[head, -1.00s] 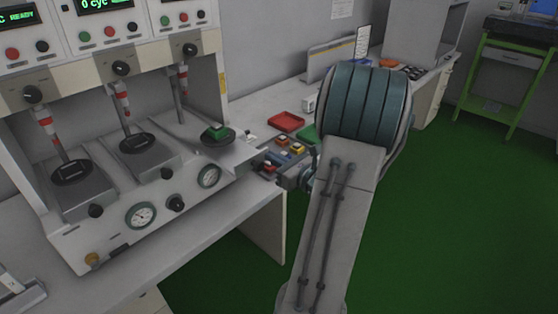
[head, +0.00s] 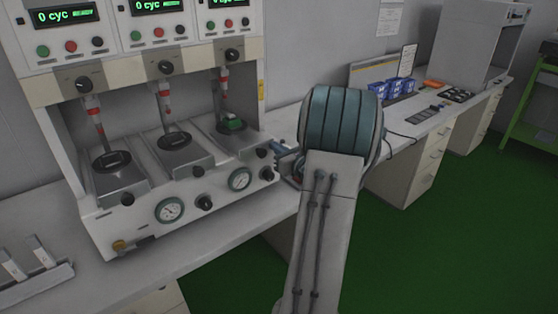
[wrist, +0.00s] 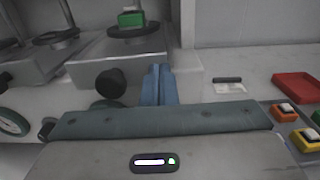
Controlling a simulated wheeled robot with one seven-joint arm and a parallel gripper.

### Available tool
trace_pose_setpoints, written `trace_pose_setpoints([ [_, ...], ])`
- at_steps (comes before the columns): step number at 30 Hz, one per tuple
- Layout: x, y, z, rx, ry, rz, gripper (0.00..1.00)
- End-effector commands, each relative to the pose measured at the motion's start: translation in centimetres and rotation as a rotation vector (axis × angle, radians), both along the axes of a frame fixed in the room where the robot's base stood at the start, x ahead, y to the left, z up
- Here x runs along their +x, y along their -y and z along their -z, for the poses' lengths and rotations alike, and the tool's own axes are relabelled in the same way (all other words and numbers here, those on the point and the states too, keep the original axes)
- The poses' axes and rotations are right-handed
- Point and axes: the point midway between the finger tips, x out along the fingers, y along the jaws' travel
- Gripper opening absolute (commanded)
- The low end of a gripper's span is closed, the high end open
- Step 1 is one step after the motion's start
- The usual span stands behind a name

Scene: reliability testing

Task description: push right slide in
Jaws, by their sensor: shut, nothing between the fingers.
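The right slide (head: 222,142) is a grey metal block at the right station of the test machine. A green piece (head: 232,125) sits on top of it. It also shows in the wrist view (wrist: 150,48), with a black knob (wrist: 110,84) on its front. My gripper (wrist: 158,72) has its blue fingers together and empty, pointing at the slide's front near its right corner, right of the knob. I cannot tell whether the fingertips touch it. In the head view my gripper (head: 281,147) is mostly hidden behind my arm.
The middle slide (head: 178,152) and left slide (head: 118,178) stand to the left, above gauges (head: 169,210). In the wrist view a red tray (wrist: 297,87) and coloured buttons (wrist: 285,110) lie to the right. Blue bins (head: 398,90) stand farther along the bench.

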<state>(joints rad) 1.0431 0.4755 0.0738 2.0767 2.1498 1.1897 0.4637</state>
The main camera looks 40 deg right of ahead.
Motion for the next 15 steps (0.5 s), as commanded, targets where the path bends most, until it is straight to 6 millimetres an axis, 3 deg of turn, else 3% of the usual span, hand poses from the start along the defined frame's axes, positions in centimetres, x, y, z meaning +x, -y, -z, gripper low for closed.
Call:
trace_pose_setpoints([
  [6, 2.7, 0.1, 0.1, 0.0, 0.001, -0.003, 0.0],
  [15, 3.7, -0.1, -0.1, 0.0, 0.002, -0.008, 0.0],
])
